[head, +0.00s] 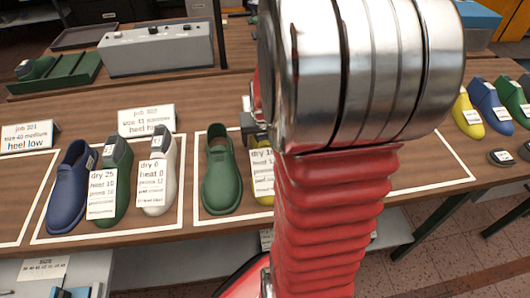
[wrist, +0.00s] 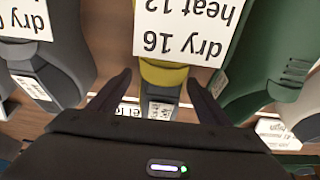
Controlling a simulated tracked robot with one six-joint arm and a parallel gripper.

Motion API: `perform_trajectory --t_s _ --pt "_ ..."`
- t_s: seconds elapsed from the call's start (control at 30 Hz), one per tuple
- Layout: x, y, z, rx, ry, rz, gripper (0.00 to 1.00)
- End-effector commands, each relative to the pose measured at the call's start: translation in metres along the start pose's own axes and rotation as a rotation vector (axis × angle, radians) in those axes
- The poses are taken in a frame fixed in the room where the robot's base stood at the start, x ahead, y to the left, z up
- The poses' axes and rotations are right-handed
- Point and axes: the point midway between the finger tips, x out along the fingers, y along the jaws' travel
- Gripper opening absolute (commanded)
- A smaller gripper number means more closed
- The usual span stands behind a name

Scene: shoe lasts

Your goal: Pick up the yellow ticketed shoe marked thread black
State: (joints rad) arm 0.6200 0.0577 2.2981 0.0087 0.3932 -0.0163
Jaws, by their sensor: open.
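In the head view the yellow last (head: 265,200) is mostly hidden behind my arm, right of a green shoe (head: 221,175).
A blue shoe (head: 70,190), a ticketed green last (head: 117,155) and a ticketed white last (head: 160,170) stand to the left. Other lasts, including another yellow one (head: 466,115), stand at the far right. A grey box (head: 157,48) sits behind. Standing job cards line the back.

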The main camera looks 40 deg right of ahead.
Motion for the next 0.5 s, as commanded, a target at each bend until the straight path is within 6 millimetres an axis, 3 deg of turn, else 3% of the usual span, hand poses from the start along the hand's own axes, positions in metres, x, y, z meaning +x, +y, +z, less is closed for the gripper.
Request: perform_trajectory --t_s 0.13,0.5 --pt "-0.0001 -0.0001 0.0000 0.000 0.000 0.000 0.70" --pt "-0.0002 -0.0003 0.0000 -0.001 0.000 0.000 0.44"
